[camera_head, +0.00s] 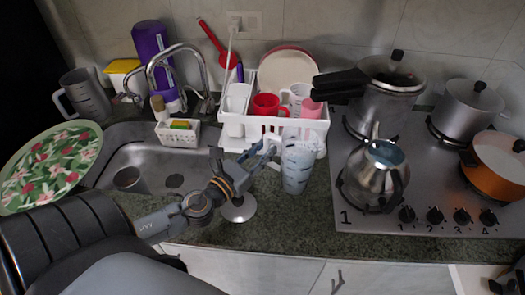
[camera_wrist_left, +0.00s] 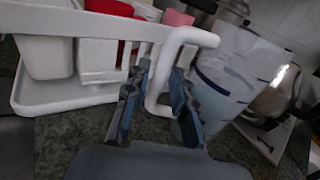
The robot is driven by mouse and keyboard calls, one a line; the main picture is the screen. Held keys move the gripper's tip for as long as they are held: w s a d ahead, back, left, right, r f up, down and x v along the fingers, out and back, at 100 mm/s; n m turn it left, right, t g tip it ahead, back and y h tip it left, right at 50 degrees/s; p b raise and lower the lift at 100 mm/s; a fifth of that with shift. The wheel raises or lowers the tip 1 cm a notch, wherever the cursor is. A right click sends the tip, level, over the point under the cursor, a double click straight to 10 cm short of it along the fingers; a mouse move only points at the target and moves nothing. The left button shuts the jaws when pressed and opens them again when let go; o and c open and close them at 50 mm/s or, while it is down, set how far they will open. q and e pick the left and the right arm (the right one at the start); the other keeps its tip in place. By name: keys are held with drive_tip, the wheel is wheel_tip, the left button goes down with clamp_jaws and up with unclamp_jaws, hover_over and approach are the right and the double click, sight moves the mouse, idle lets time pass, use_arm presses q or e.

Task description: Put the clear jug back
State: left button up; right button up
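The clear jug (camera_head: 297,170) is a see-through measuring jug with dark marks. It looks upright at the front of the white dish rack, over the counter. In the left wrist view the jug (camera_wrist_left: 240,75) is on the right, its pale handle (camera_wrist_left: 163,75) towards me. My left gripper (camera_head: 265,153) is at the handle. In the left wrist view its two fingers (camera_wrist_left: 160,90) stand on either side of the handle, with little gap; whether they press on it is unclear. Dark parts at the lower right edge of the head view may be my right gripper (camera_head: 510,279), cut off.
The white dish rack (camera_head: 250,143) holds cups, a red mug (camera_head: 270,106) and plates. A steel kettle (camera_head: 376,175) stands on the stove (camera_head: 425,180) close right of the jug. The sink (camera_head: 140,160) and a floral tray (camera_head: 48,163) are left. Another grey jug (camera_head: 84,95) stands behind.

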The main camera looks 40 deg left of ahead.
use_arm(q)
drive_tip(key=shift+r, duration=0.1)
drive_tip(key=shift+s, duration=0.1)
drive_tip(key=s+b, duration=0.3)
drive_tip(key=s, duration=0.2)
drive_tip(key=s+b, duration=0.3)
drive_tip(key=s, duration=0.2)
drive_tip(key=shift+s+a+f, duration=0.2)
drive_tip(key=shift+s, duration=0.1)
drive_tip(key=shift+s+r+b, duration=0.2)
drive_tip(key=shift+s+b, duration=0.2)
drive_tip(key=shift+s, duration=0.2)
drive_tip(key=shift+r, duration=0.1)
